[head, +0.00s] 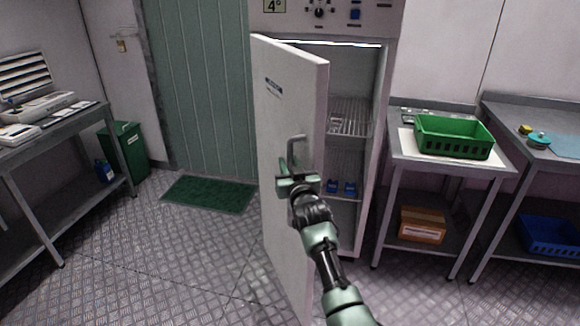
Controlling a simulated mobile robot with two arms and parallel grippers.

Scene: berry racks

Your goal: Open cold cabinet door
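The cold cabinet (383,75) stands in the middle of the head view. Its white door (290,90) is swung well open toward me and to the left, showing wire shelves inside. The door has a grey vertical bar handle (291,150). My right gripper (297,178) is at the lower part of this handle, in front of the door face. The wrist hides the fingertips in part, so I cannot tell whether the fingers are closed around the bar. My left gripper is not in view.
A green crate (455,150) sits on the table right of the cabinet, with a cardboard box (422,225) below. A bench (60,125) and a green bin (127,150) stand at the left. The floor at left is clear.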

